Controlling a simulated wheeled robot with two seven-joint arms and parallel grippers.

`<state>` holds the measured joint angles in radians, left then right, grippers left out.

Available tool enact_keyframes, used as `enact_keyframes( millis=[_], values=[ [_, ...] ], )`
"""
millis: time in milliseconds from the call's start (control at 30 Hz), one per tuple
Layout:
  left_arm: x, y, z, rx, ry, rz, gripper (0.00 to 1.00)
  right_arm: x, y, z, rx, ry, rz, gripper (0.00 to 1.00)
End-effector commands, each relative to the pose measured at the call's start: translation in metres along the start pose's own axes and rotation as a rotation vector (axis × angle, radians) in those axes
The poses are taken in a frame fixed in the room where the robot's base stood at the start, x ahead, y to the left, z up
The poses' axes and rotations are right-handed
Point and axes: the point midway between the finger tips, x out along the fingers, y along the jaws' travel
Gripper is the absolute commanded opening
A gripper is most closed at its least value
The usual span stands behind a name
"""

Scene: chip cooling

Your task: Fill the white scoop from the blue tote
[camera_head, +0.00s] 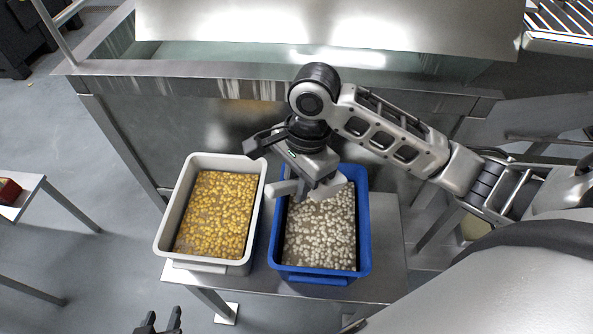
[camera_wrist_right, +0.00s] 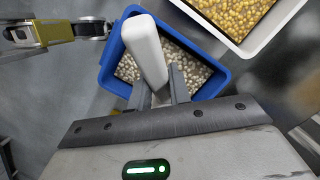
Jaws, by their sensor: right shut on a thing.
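The blue tote (camera_head: 364,230) stands on a metal table and holds many pale, whitish round pieces. My right gripper (camera_head: 308,182) is over the back part of this tote, pointing down. In the right wrist view, my right gripper (camera_wrist_right: 160,88) is shut on the white scoop (camera_wrist_right: 147,48), whose long pale body reaches out over the blue tote (camera_wrist_right: 109,72). I cannot tell whether the scoop holds any pieces. My left gripper (camera_head: 161,324) is at the bottom edge of the head view, empty, with its fingers apart, away from the totes.
A white tote (camera_head: 169,222) with yellow pieces stands left of the blue one on the same metal table (camera_head: 388,262). A large steel basin (camera_head: 200,88) stands behind both. A small side table with a red object (camera_head: 9,190) is at the far left.

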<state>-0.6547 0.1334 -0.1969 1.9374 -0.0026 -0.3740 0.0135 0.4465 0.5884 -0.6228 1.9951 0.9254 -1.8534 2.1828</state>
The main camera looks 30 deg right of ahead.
Motion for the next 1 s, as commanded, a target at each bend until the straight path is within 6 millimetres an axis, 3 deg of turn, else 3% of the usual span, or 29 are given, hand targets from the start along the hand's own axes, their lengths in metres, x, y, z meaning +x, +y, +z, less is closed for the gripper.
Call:
enact_keyframes(
  millis=[1000],
  values=[
    [0.008,0.002,0.000,0.000,0.017,0.007,0.36,0.102,0.000,-0.017,0.000,0.001,0.000,0.00]
  ],
)
